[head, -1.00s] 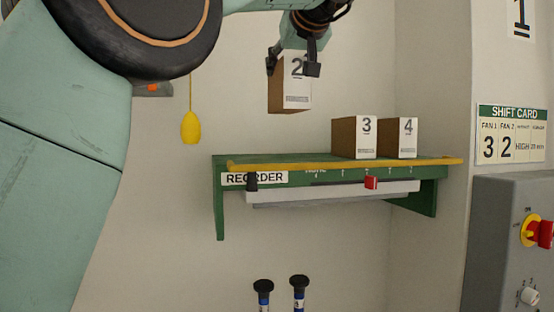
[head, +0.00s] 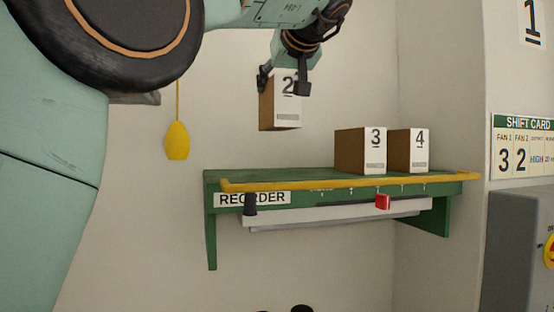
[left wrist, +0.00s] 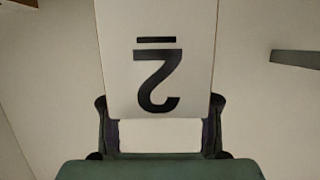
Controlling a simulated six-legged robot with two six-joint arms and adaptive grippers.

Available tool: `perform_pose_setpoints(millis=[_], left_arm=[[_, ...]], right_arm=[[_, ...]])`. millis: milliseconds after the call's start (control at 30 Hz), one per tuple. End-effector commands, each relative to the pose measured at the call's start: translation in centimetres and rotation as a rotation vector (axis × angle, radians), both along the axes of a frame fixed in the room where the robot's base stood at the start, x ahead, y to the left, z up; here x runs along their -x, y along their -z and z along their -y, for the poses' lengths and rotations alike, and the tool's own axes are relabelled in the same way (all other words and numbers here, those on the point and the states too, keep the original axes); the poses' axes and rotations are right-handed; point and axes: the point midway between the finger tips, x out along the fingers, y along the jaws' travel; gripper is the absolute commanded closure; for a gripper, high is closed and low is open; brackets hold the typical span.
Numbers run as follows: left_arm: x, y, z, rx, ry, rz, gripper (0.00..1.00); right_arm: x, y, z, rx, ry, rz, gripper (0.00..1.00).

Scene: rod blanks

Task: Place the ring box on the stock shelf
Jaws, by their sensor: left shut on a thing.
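A brown box with a white front marked 2 (head: 287,114) hangs upright in my left gripper (head: 284,80). The gripper is shut on its top, and the box is held above the left part of the shelf, clear of its surface. In the left wrist view the white face with an upside-down 2 (left wrist: 158,50) fills the top middle, between the gripper fingers (left wrist: 160,130). The green stock shelf (head: 290,174) with a yellow front lip is on the wall. Which box is the ring box cannot be told from the labels. My right gripper is not in view.
Boxes marked 3 (head: 375,150) and 4 (head: 420,150) stand side by side on the shelf's right part. The shelf's left part is bare. A red slider (head: 383,202) sits below the front lip. A yellow pull (head: 177,140) hangs left of the shelf.

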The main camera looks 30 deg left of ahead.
Motion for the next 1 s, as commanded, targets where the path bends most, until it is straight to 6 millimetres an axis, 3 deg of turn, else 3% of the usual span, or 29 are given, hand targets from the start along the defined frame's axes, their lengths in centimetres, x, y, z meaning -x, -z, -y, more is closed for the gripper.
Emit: perform_pose_setpoints(millis=[300,533,767,1000], left_arm=[[0.2,4.1,0.1,-0.003,0.001,-0.001,0.86],[0.1,5.6,0.0,-0.001,0.0,0.0,0.86],[0.0,8.5,-0.1,-0.002,0.002,-0.001,0.86],[0.0,9.3,-0.1,0.0,0.001,0.003,0.86]], right_arm=[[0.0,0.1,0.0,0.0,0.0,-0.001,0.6],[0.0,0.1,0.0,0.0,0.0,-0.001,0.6],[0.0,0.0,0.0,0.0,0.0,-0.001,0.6],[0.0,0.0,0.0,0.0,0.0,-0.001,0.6]])
